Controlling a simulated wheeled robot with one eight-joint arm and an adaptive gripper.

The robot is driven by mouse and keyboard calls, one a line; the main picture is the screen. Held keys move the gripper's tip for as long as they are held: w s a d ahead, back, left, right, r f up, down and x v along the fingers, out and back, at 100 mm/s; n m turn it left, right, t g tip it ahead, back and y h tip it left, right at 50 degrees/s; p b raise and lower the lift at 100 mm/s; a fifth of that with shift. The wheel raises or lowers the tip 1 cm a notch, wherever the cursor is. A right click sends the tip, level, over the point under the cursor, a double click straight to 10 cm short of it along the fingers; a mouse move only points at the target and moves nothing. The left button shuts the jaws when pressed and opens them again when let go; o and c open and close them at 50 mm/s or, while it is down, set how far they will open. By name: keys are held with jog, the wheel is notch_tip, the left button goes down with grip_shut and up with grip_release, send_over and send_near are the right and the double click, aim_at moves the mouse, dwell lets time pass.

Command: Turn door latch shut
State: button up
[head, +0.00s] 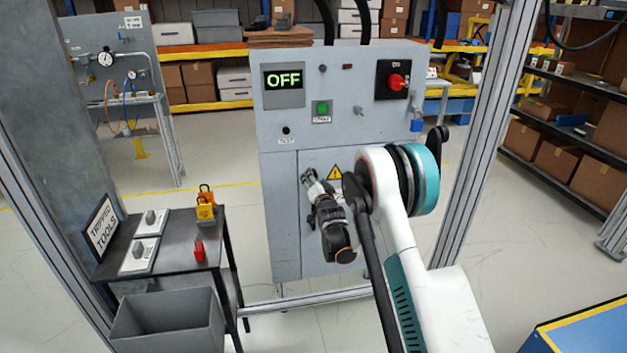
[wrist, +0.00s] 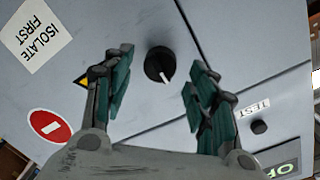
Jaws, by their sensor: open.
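The door latch appears to be a round black knob (wrist: 159,64) with a white pointer mark, set on the grey panel in the wrist view. The mark points down and slightly right in that picture. My gripper (wrist: 160,58) is open, with one green-padded finger on each side of the knob in the picture. No finger visibly touches the knob; the depth gap is hard to tell. In the head view my gripper (head: 311,180) is at the front of the grey cabinet (head: 277,215), near the upper left of its lower door. The knob is hidden there.
The cabinet carries an OFF display (head: 284,84), a green button (head: 322,111) and a red rotary switch (head: 396,82). A black side table (head: 180,255) with padlocks and a grey bin (head: 168,322) stands left. Metal frame posts (head: 480,130) stand either side.

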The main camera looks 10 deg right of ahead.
jog(key=s, duration=1)
jog(key=shift+r, duration=0.4)
jog(key=shift+r, duration=0.1)
jog(key=s+r+n+g, duration=0.4)
jog(key=s+r+g, duration=0.1)
jog(key=s+r, duration=1.25)
jog(key=s+f+n+g, duration=0.3)
jog(key=s+n+g, duration=0.1)
jog(key=s, duration=2.7)
jog(key=shift+n+g, duration=0.4)
jog(key=shift+g, duration=0.1)
